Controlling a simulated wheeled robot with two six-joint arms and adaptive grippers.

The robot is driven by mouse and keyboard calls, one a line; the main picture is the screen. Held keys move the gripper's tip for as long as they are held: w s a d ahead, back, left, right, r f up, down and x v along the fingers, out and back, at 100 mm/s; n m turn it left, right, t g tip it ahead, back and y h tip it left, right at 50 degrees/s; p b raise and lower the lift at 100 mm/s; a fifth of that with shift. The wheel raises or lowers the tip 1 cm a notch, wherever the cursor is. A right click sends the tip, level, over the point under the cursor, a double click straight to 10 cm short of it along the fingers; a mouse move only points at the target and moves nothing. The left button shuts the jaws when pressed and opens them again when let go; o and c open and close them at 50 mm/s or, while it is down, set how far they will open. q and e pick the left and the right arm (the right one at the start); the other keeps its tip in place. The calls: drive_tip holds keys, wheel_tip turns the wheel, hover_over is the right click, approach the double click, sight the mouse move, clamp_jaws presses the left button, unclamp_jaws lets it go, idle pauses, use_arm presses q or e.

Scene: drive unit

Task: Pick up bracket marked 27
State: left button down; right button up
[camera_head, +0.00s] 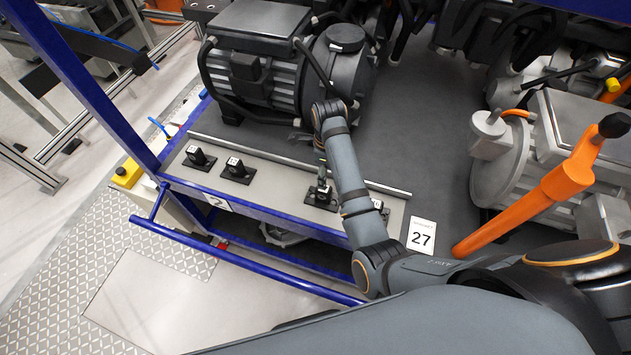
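Several small black brackets with white marks stand in a row on a grey tray (276,182). Two of them, a left one (198,157) and its neighbour (237,170), stand clear. A third bracket (318,199) is directly below my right gripper (322,182), which points down at it. A fourth bracket (381,208) is partly hidden behind my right arm. The brackets' marks are too small to read surely. A white card reading 27 (421,236) lies at the tray's right end. The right fingers are too small to tell open from shut. My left gripper is out of view.
A grey motor (255,70) stands behind the tray. A blue frame rail (262,265) runs along the front. An orange bar (530,205) with a black knob slants beside grey machinery at right. The dark deck (430,130) between motor and machinery is clear.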

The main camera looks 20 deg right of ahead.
sight(324, 192)
drive_tip(key=shift+w+a+r+m, duration=0.1)
drive_tip(key=shift+a+r+m, duration=0.05)
drive_tip(key=shift+r+m, duration=0.15)
drive_tip(key=shift+s+r, duration=0.15)
drive_tip(key=shift+s, duration=0.15)
drive_tip(key=shift+s+d+f+p, duration=0.1)
drive_tip(key=shift+s+f+p, duration=0.15)
drive_tip(key=shift+f, duration=0.3)
drive_tip(key=shift+s+d+f+p, duration=0.1)
drive_tip(key=shift+s+f, duration=0.15)
drive_tip(key=shift+f, duration=0.25)
drive_tip(key=f, duration=0.2)
drive_tip(key=shift+w+a+f, duration=0.1)
drive_tip(key=shift+w+f, duration=0.35)
drive_tip(key=shift+f, duration=0.1)
drive_tip(key=shift+s+a+f+p, duration=0.1)
drive_tip(key=shift+s+f+p, duration=0.1)
drive_tip(key=shift+f+p, duration=0.25)
wheel_tip(324, 192, down, 4)
drive_tip(key=shift+s+a+r+p, duration=0.1)
drive_tip(key=shift+s+p, duration=0.05)
drive_tip(key=shift+p, duration=0.35)
drive_tip(key=shift+f, duration=0.2)
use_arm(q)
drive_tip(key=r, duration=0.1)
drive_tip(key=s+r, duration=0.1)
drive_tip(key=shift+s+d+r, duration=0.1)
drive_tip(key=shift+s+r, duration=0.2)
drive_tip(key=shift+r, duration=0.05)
